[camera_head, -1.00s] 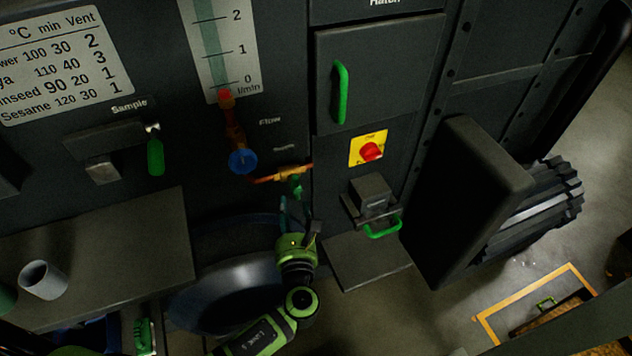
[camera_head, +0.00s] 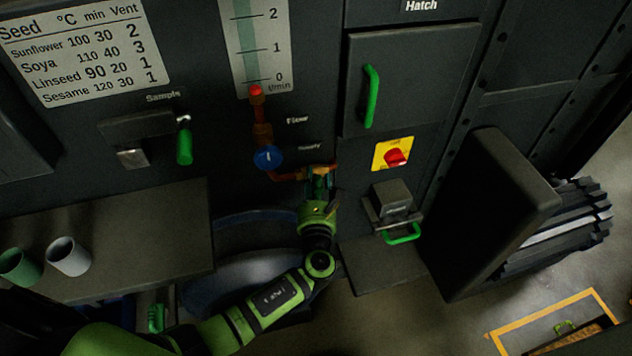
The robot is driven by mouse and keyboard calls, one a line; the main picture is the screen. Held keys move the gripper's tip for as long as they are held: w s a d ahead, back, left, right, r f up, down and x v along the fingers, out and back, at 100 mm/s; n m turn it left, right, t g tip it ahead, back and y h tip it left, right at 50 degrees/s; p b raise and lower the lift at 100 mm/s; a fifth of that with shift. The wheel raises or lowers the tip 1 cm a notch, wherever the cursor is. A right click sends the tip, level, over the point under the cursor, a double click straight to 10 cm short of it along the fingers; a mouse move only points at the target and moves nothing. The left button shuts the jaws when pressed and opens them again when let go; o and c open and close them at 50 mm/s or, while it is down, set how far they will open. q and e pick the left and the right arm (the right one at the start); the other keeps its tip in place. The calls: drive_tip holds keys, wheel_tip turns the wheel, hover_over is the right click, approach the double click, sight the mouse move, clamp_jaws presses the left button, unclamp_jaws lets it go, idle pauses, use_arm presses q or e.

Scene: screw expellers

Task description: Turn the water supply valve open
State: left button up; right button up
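The supply valve (camera_head: 325,169) sits at the right end of a short copper pipe on the dark machine front, below the small Supply label. My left gripper (camera_head: 319,182) is right at the valve, its fingers pointing up at it. The fingers cover most of the valve and its green handle, so I cannot tell whether they are closed on it. The blue flow knob (camera_head: 268,157) is just left of it, under the flow gauge (camera_head: 260,45), whose red float (camera_head: 255,90) rests near 0. My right gripper is not in view.
A yellow plate with a red switch (camera_head: 396,157) and a box with a green handle (camera_head: 402,238) are to the right. A hatch with a green handle (camera_head: 371,95) is above. A shelf (camera_head: 150,215) with two cups stands left. A round dark basin (camera_head: 250,280) lies below my arm.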

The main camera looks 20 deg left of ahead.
use_arm(q)
clamp_jaws()
